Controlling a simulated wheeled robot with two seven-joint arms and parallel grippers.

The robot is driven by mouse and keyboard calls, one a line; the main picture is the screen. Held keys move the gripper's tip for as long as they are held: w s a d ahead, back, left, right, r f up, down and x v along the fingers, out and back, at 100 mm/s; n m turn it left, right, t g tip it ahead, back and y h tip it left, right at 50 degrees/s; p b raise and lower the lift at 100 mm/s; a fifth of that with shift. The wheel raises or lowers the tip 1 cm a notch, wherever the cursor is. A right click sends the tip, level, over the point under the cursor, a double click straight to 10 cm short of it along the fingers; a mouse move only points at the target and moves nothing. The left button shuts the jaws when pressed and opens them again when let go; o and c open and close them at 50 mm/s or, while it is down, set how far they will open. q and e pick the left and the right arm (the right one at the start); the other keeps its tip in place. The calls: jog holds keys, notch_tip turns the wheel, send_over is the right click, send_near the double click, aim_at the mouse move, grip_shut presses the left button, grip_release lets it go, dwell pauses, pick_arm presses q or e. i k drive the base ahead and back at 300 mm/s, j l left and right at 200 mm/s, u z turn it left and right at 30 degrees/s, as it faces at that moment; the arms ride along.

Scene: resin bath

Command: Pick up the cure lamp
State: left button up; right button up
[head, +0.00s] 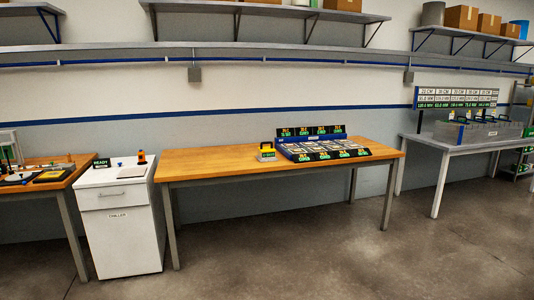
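I cannot tell for certain which thing is the cure lamp. A small upright orange and dark item (141,157) stands on top of the white chiller cabinet (125,225). A yellow-handled item (267,152) with a small label stands on the middle wooden table (210,163), just left of a blue rack (325,150) with dark display signs. Both are too small to make out well. Neither of my grippers is in view.
A wooden bench (62,180) with small equipment stands at the far left. A grey table (450,147) with a grey bath and signs stands at the right. Wall shelves (260,10) hold boxes. The concrete floor (300,250) in front is clear.

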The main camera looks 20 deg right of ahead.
aim_at(264, 152)
jog(key=i, duration=1.2)
jog(key=i+z, duration=0.15)
jog(key=i, duration=0.45)
jog(key=i+z, duration=0.15)
jog(key=i, duration=0.4)
jog(key=i+j+z, duration=0.15)
jog(key=i, duration=0.4)
jog(key=i+j, duration=0.05)
